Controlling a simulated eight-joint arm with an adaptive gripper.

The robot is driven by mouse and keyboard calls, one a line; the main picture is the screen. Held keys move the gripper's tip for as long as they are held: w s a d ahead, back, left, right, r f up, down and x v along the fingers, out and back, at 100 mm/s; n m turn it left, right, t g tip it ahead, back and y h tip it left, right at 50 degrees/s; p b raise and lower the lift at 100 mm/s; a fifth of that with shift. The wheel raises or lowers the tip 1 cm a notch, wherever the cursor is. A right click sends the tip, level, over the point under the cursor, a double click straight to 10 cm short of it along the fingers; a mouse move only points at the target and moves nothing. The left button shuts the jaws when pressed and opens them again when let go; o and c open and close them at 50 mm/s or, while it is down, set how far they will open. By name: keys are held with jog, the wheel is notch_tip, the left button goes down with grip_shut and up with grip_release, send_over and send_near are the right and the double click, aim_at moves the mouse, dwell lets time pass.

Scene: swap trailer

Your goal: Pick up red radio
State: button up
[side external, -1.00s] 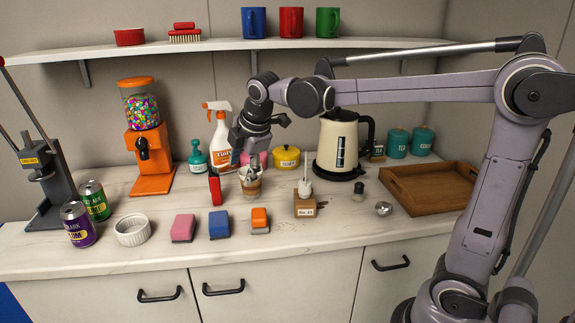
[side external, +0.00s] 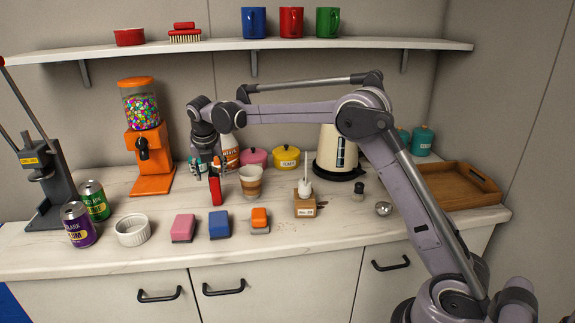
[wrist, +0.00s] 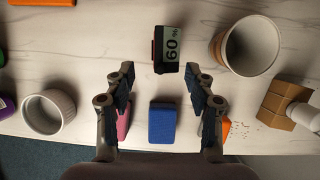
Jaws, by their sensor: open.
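The red radio (side external: 216,188) stands upright on the counter, left of a paper cup. In the wrist view the radio (wrist: 157,50) is seen from above as a small red and black block with a light face marked "60%". It lies just past my fingertips, roughly centred between them. My gripper (side external: 208,170) is open and empty. It points down by the radio's top in the side view and overlaps it there, so the exact gap is unclear. In the wrist view both fingers of my gripper (wrist: 160,80) are spread, with nothing between the tips.
The paper cup (side external: 250,182) stands close to the radio's right. Pink (side external: 183,228), blue (side external: 219,224) and orange (side external: 260,220) sponges lie in front. A white ramekin (side external: 132,230) and cans (side external: 79,225) are at left. An orange candy dispenser (side external: 150,160) stands behind left.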

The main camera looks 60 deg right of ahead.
aim_at(216, 186)
jog(key=x, duration=0.2)
jog(key=shift+d+f, duration=0.1)
jog(key=shift+f, duration=0.1)
jog(key=shift+d+x, duration=0.2)
jog(key=shift+x, duration=1.15)
jog(key=shift+d+x, duration=0.15)
jog(key=shift+x, duration=1.2)
jog(key=shift+s+r, duration=0.1)
jog(key=shift+r, duration=0.05)
grip_shut()
